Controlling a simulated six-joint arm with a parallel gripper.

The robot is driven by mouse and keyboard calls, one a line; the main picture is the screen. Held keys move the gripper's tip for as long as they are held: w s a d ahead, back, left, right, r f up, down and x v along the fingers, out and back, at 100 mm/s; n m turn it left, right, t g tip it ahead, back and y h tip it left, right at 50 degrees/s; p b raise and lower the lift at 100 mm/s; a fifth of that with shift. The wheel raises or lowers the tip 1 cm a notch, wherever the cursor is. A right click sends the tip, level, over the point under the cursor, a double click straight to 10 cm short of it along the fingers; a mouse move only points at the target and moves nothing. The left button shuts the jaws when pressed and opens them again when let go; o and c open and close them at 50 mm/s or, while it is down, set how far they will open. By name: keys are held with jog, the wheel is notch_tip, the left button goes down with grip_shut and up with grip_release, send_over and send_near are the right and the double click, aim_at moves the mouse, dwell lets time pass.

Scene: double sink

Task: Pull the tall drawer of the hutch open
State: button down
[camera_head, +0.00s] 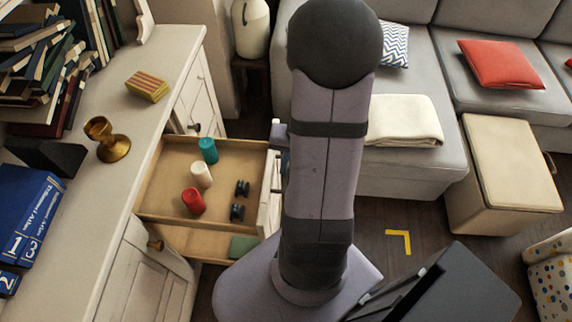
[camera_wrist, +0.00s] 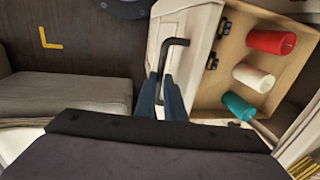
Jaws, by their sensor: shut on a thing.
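The hutch (camera_head: 185,55) runs down the left of the head view. A drawer (camera_head: 160,185) stands pulled out of it, with a pale front (camera_head: 268,200) and teal, white and red cylinders inside. In the wrist view its pale front (camera_wrist: 196,40) carries a dark bar handle (camera_wrist: 178,42). My gripper (camera_wrist: 165,92) has its blue fingers closed at the near end of this handle. In the head view my arm hides most of the gripper and the handle. A second open drawer (camera_head: 190,243) shows lower down, with a green block in it.
A brass goblet (camera_head: 108,140) and a striped box (camera_head: 147,86) stand on the hutch top, beside books (camera_head: 28,205). A grey sofa (camera_head: 420,75) and a cream ottoman (camera_head: 503,170) are on the right.

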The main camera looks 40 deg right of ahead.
jog(key=c, duration=2.1)
grip_release()
jog(key=shift+s+d+r+p, duration=0.15)
jog(key=shift+r+p, duration=0.05)
jog(key=shift+r, duration=1)
jog(key=shift+s+d+r+p, duration=0.1)
jog(key=shift+d+r+p, duration=0.1)
jog(key=shift+r, duration=1.05)
jog(key=shift+s+d+r+p, duration=0.15)
jog(key=shift+r, duration=1.05)
jog(key=shift+m, duration=0.3)
